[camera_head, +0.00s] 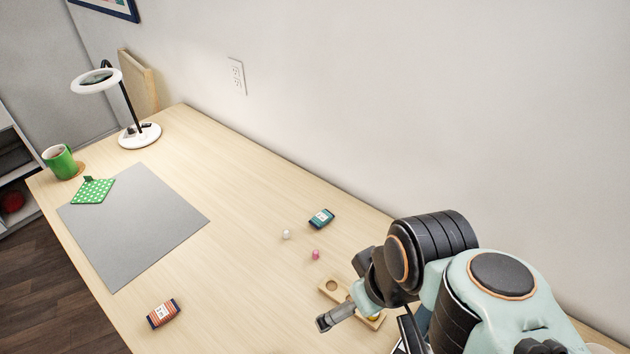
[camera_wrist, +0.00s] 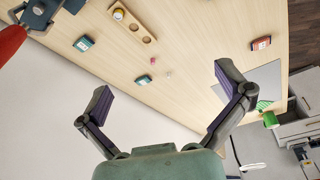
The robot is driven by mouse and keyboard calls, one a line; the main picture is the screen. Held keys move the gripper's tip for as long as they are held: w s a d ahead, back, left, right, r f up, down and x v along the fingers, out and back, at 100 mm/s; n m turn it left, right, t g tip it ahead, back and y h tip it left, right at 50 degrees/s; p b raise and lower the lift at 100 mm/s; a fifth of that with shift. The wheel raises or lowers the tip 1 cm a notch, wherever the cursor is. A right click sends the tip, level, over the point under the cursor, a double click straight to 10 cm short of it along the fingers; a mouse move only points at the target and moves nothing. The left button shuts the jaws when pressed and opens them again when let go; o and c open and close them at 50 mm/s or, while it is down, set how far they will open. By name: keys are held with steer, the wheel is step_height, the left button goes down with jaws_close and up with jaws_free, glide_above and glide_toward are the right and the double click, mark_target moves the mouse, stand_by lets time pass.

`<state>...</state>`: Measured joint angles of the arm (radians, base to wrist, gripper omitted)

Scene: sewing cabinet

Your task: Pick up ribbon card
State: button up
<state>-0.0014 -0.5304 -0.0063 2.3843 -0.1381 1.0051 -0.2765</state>
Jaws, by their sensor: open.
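Small label-bearing cards lie flat on the table; I cannot tell which one the task means. An orange-red striped card with a white label (camera_head: 163,314) lies near the front edge in the head view, and at right in the wrist view (camera_wrist: 261,43). A teal card (camera_head: 321,218) lies toward the wall, and centre-left in the wrist view (camera_wrist: 143,80). Another teal card (camera_wrist: 83,43) shows only in the wrist view. My gripper (camera_head: 335,319) is above the table's right part, apart from the cards. In the wrist view its fingers (camera_wrist: 163,80) are spread and empty.
A wooden holder with round holes (camera_head: 331,287) is partly hidden by my arm. A white bobbin (camera_head: 286,234) and pink bobbin (camera_head: 315,255) lie near the teal card. A grey mat (camera_head: 135,225), green dotted cloth (camera_head: 92,191), mug (camera_head: 61,162) and lamp (camera_head: 139,134) stand left. Mid-table is clear.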

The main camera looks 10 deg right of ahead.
steer(key=w+a+r+n+t, duration=0.1)
steer(key=w+r+n+t, duration=0.35)
steer(key=w, duration=1.05)
steer(key=g+y, duration=0.2)
steer(key=g, duration=0.1)
glide_above(326, 220)
step_height(326, 220, down, 22)
steer(key=shift+m+g, duration=0.65)
steer(key=shift+m, duration=0.1)
steer(key=f, duration=0.2)
steer(key=s+d+f, duration=0.1)
steer(key=f, duration=0.1)
steer(key=s+f, duration=0.1)
steer(key=f, duration=0.1)
steer(key=shift+d+f, duration=0.25)
steer(key=shift+f, duration=0.05)
steer(key=x, duration=0.6)
steer(key=shift+r, duration=0.1)
steer(key=c, duration=1)
steer(key=shift+c, duration=0.6)
